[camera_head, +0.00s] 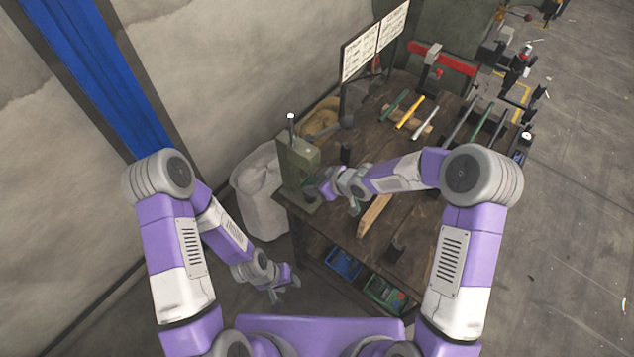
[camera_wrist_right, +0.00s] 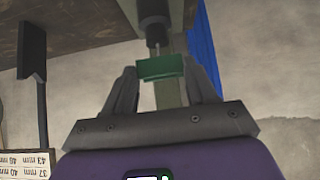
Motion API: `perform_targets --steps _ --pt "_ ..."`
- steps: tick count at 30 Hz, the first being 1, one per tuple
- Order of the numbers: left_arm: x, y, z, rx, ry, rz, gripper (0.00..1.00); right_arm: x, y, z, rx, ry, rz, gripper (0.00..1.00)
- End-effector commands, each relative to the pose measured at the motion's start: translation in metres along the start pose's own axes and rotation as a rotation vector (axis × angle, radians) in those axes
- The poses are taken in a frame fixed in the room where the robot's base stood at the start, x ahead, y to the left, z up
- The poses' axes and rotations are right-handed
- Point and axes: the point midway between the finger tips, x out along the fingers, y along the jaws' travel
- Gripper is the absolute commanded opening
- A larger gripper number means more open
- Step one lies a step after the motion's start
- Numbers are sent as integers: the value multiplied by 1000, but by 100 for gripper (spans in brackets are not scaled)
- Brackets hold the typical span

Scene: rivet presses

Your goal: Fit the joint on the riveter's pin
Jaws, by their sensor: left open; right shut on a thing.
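The green riveter (camera_head: 298,168) stands upright on the near left corner of the workbench, with a lever rising from its top. My right gripper (camera_head: 326,190) is beside the riveter, on its right. In the right wrist view it is shut on a green joint (camera_wrist_right: 161,68), held between the two fingertips. The riveter's dark pin (camera_wrist_right: 153,38) shows just above the joint in that view. Whether joint and pin touch I cannot tell. My left gripper (camera_head: 284,286) is open and empty, low down to the left of the bench. The head view barely shows the joint.
The wooden workbench (camera_head: 420,215) carries several tools, including a yellow-handled one (camera_head: 410,112), and a wooden piece (camera_head: 374,214). A blue bin (camera_head: 344,263) and a green bin (camera_head: 384,292) are below its near edge. A white sack (camera_head: 260,190) stands left of the bench.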

Motion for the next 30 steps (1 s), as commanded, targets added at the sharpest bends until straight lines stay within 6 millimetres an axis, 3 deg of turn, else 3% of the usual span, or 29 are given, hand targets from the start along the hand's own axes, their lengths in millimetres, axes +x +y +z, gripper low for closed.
perform_targets --steps 28,29,30 --pt "17 -6 -1 0 0 0 43 14 0 14 -1 0 0 27" --pt "17 -6 -1 0 0 0 43 14 0 14 -1 1 0 61" --pt "17 -6 -1 0 0 0 43 14 0 14 -1 1 0 67"
